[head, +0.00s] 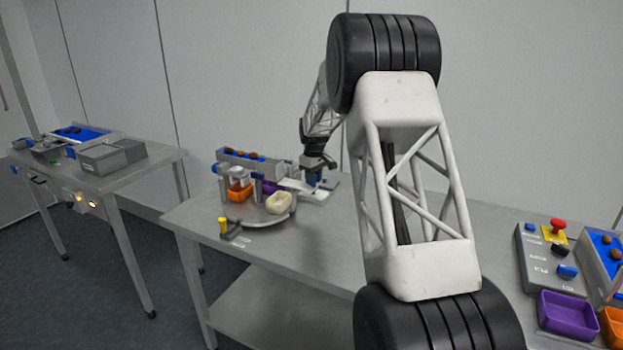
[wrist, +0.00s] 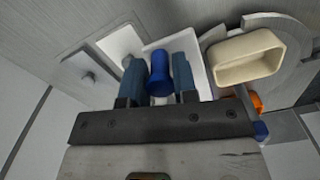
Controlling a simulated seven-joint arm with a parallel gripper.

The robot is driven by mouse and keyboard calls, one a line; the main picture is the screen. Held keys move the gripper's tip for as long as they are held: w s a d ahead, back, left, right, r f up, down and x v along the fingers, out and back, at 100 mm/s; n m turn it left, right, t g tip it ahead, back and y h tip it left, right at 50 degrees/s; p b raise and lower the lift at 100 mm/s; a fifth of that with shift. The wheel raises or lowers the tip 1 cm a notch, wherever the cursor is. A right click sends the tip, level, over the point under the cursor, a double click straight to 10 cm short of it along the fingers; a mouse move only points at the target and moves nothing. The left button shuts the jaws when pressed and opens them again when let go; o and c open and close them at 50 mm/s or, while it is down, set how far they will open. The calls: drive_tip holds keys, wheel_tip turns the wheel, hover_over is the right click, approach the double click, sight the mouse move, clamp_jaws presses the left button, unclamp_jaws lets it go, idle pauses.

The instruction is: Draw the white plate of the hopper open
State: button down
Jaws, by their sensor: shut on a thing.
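My gripper (head: 313,177) is at the far end of the table, low over the white plate (head: 293,185) beside the hopper (head: 262,167). In the wrist view, my gripper (wrist: 158,72) has its two blue-grey fingers shut on an upright blue knob (wrist: 157,85), one on each side. The knob stands on the white plate (wrist: 203,80), which lies flat beneath the fingers. The hopper is a grey trough with brown dates on a blue bed. My arm and gripper hide part of the plate in the head view.
A turntable (head: 250,219) in front of the hopper carries a cream tray (head: 279,202), an orange tray (head: 240,192) and a purple tray. A yellow-topped part (head: 223,226) stands at the table's left front. A control box (head: 545,260) with a red button is at right.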

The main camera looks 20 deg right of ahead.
drive_tip(key=c, duration=1)
unclamp_jaws()
drive_tip(key=shift+s+d, duration=0.1)
drive_tip(key=shift+d, duration=0.05)
drive_tip(key=shift+c, duration=0.2)
drive_tip(key=shift+r, duration=3.9)
